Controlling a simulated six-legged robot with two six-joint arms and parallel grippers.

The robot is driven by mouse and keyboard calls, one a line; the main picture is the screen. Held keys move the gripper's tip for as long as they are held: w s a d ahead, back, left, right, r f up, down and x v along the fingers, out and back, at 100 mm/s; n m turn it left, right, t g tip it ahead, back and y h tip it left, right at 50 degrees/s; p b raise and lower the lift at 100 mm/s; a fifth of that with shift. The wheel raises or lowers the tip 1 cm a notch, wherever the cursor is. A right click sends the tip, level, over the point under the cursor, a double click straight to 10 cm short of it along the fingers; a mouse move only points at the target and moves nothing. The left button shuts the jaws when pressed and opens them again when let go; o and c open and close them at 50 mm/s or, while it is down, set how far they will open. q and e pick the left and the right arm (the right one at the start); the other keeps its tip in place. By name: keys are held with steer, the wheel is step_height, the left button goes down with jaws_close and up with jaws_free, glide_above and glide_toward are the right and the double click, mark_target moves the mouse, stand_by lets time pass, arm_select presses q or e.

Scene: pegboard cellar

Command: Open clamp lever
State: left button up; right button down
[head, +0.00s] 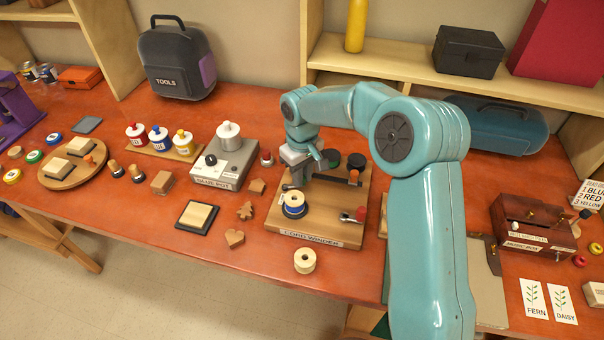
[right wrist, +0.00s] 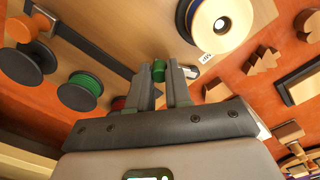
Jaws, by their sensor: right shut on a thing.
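The wooden cord winder (head: 318,232) lies on the orange-red bench. It bears a blue and white spool (head: 294,205), which also shows in the right wrist view (right wrist: 220,22). My right gripper (head: 294,182) is low over the board, behind this spool. In the right wrist view its fingers are shut on a small green knob (right wrist: 158,70); whether this is the clamp lever's knob I cannot tell. A dark bar (right wrist: 85,50) lies beside it, with an orange knob (head: 353,177) at its far end. A red knob (head: 360,213) sits at the board's front right. My left gripper is not in view.
A green disc (head: 330,157) and a black disc (head: 357,160) stand at the board's back. The glue pot (head: 225,160) stands close on the left. A pale loose spool (head: 305,260) lies in front, with wooden shapes (head: 235,238) at the left.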

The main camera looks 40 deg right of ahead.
steer(key=shift+w+r, duration=0.1)
steer(key=shift+r, duration=0.05)
steer(key=c, duration=1.1)
jaws_free()
steer(key=shift+o, duration=0.2)
step_height(320, 180, up, 16)
steer(key=shift+r, duration=0.15)
